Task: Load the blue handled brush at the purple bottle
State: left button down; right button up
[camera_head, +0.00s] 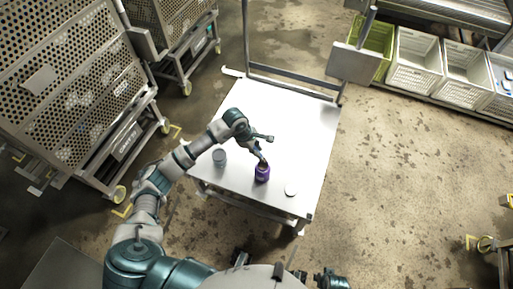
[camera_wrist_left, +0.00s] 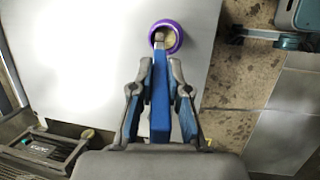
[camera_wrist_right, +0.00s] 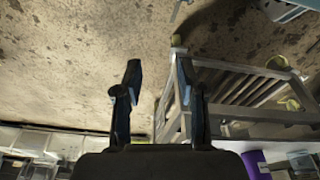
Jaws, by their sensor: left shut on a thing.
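The purple bottle (camera_head: 262,175) stands upright on the white table, near its front edge. My left gripper (camera_head: 260,146) is just above and behind it. In the left wrist view my left gripper (camera_wrist_left: 161,95) is shut on the blue handled brush (camera_wrist_left: 160,105). The brush's far end is over or inside the open mouth of the purple bottle (camera_wrist_left: 178,32); how deep it sits I cannot tell. My right gripper (camera_wrist_right: 160,85) is open and empty, away from the table top. A purple shape, likely the bottle (camera_wrist_right: 255,165), shows at the lower edge of the right wrist view.
A grey jar (camera_head: 219,158) stands left of the bottle on the white table (camera_head: 305,130). A metal frame rises at the table's back. Perforated carts (camera_head: 75,75) stand left; crates (camera_head: 415,60) line the back right.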

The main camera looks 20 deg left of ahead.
pick_arm(q)
notch_tip(320, 180, down, 4)
jog(key=shift+f+b, duration=0.2)
jog(key=shift+b, duration=0.9)
jog(key=shift+f, duration=0.35)
pick_arm(e)
notch_tip(320, 180, up, 8)
jog(key=shift+d, duration=0.1)
pick_arm(q)
jog(key=shift+s+f+b, duration=0.1)
jog(key=shift+f+b, duration=0.5)
pick_arm(e)
jog(key=shift+s+f, duration=0.15)
jog(key=shift+f, duration=0.3)
pick_arm(q)
jog(key=shift+r, duration=0.1)
pick_arm(e)
jog(key=shift+r, duration=0.1)
pick_arm(q)
notch_tip(320, 180, up, 2)
jog(key=shift+r+p, duration=0.1)
jog(key=shift+p, duration=0.6)
jog(key=shift+r+p, duration=1.3)
jog(key=shift+r, duration=1.1)
pick_arm(e)
jog(key=shift+t, duration=0.3)
jog(key=shift+w+r, duration=0.25)
jog(key=shift+r, duration=0.9)
jog(key=shift+w+r, duration=0.25)
jog(key=shift+r, duration=0.85)
